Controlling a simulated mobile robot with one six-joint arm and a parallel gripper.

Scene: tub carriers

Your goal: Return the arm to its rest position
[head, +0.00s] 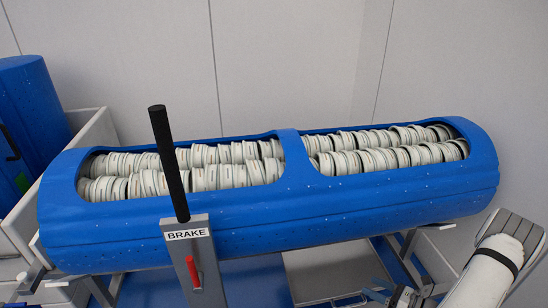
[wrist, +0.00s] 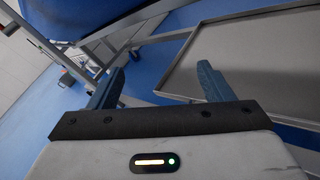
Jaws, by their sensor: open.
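My gripper (wrist: 158,84) shows in the wrist view with its two dark fingers spread apart and nothing between them. Below and beyond it are a grey tray, part of a metal frame and the blue floor. The carrier is a long blue drum lying level, with two openings filled with rows of white round tubs (head: 225,177).
A post with a black brake lever (head: 168,160) and a red handle (head: 193,271) stands in front of the carrier. Another blue drum (head: 38,115) is at the far left by a grey bin wall. A grey tray (wrist: 240,60) lies under the carrier's frame. Pale walls stand behind.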

